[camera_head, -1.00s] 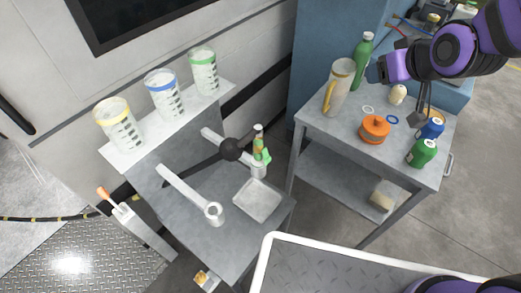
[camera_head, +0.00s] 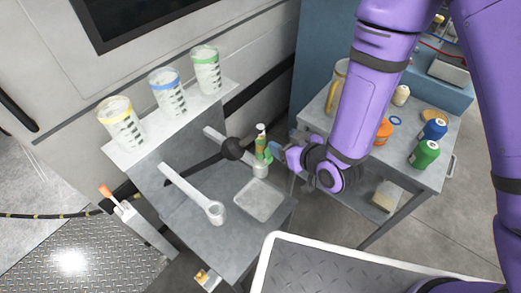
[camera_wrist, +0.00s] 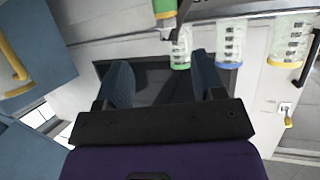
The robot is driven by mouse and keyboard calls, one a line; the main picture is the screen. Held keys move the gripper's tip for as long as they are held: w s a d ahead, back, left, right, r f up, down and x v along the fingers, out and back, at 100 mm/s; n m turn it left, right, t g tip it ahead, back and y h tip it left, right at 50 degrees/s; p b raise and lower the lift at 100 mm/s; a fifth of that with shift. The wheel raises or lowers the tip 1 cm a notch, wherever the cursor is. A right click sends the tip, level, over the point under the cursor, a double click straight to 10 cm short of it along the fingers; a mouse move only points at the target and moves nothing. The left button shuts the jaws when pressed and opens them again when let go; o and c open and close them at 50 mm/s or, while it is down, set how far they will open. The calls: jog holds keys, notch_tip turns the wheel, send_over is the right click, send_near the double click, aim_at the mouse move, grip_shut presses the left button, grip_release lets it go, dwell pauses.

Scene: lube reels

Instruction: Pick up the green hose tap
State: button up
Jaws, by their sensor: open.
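The green hose tap (camera_head: 262,148) stands upright on a grey holder on the grey bench, with a pale top and a small spout. My gripper (camera_head: 275,150) is just to its right, pointing at it from the side of the cart. In the wrist view my gripper (camera_wrist: 162,76) shows two blue fingers spread apart with nothing between them. A green and orange-banded body, likely the tap (camera_wrist: 165,8), shows at the top edge of that view, cut off and beyond the fingertips. Whether a finger touches it cannot be told.
A black ball-ended arm (camera_head: 233,149) is close left of the tap. A square tray (camera_head: 258,199) and a grey reel arm (camera_head: 190,190) lie on the bench (camera_head: 222,238). Measuring jugs (camera_head: 167,93) stand on a shelf behind. The cart at right holds bottles (camera_head: 424,154).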

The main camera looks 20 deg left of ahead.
aim_at(263, 136)
jog(key=x, duration=0.7)
jog(key=s+f+x, duration=0.1)
jog(key=x, duration=0.3)
jog(key=shift+a, duration=0.1)
grip_shut()
